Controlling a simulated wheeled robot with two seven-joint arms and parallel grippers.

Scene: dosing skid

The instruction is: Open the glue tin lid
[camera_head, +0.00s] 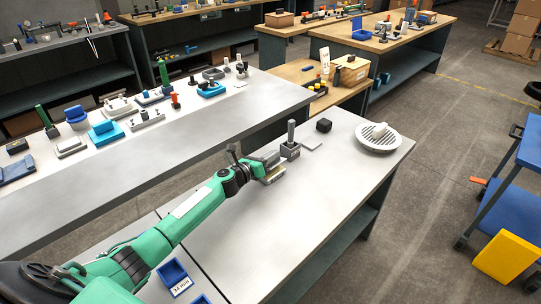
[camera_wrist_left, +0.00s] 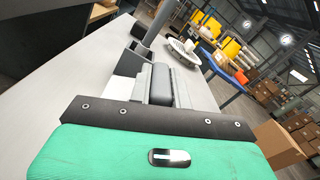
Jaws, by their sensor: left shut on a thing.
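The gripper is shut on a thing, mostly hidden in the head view. In the left wrist view a dark rounded piece (camera_wrist_left: 160,83) shows between the pale grey fingers, and the post (camera_wrist_left: 158,25) rises just beyond. I cannot tell from these frames which thing is the glue tin or its lid. My right gripper is not in view.
A black cube (camera_head: 323,125) and a round white slatted dish (camera_head: 378,141) stand farther along the bench. Blue bins (camera_head: 174,277) sit at its near end. Another bench (camera_head: 150,170) to the left holds several fixtures. A blue cart (camera_head: 500,190) stands right. The bench's middle is clear.

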